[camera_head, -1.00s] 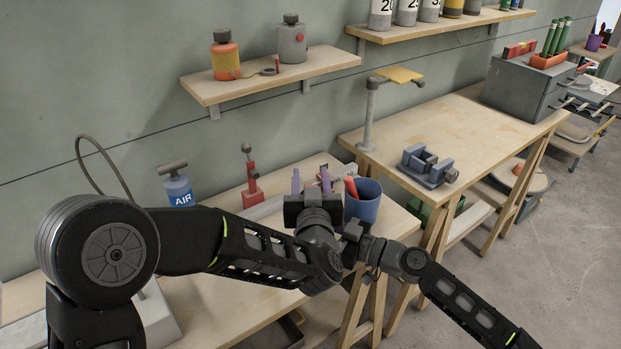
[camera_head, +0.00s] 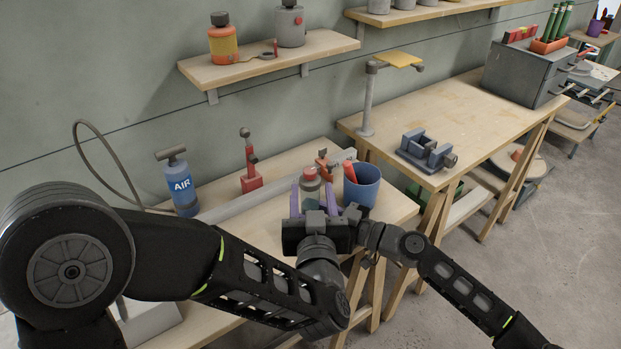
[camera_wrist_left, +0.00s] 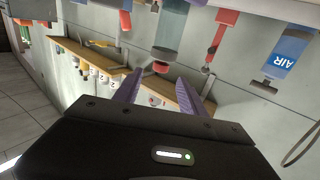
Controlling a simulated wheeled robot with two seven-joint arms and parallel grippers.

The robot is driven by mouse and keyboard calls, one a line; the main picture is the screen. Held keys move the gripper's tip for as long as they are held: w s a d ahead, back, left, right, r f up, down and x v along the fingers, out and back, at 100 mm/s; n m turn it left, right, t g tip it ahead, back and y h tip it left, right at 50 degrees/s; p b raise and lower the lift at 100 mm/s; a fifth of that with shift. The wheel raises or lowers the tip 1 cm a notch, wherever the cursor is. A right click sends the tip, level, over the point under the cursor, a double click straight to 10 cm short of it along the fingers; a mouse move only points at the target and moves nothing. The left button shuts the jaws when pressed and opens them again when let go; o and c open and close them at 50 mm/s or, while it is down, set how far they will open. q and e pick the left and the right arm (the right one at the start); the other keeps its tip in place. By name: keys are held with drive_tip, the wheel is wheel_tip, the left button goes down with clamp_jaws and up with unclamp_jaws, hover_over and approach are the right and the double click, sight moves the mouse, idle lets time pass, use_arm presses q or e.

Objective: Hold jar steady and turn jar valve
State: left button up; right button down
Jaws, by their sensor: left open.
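A small grey jar with a reddish part near its top (camera_head: 311,182) stands on the near bench. In the left wrist view the jar (camera_wrist_left: 168,25) appears upside down, its reddish and dark end beyond my fingers. My left gripper (camera_head: 313,197) has two purple fingers spread apart, with the jar seen between or just beyond them. The left wrist view shows the open fingers (camera_wrist_left: 157,85) with nothing clasped. Whether they touch the jar I cannot tell. My right gripper (camera_head: 352,214) is mostly hidden beside the left one, and its fingers are not clear.
A blue cup (camera_head: 362,190) with a red-handled item stands just right of the jar. A blue AIR pump (camera_head: 181,186) and a red stand (camera_head: 250,172) are to the left. A vise (camera_head: 427,150) sits on the farther bench (camera_head: 480,115). A shelf (camera_head: 245,70) hangs above.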

use_arm(q)
drive_tip(key=shift+s, duration=0.85)
use_arm(e)
drive_tip(key=c, duration=0.8)
unclamp_jaws()
drive_tip(key=shift+o, duration=0.2)
drive_tip(key=shift+d, duration=0.1)
drive_tip(key=v, duration=1.2)
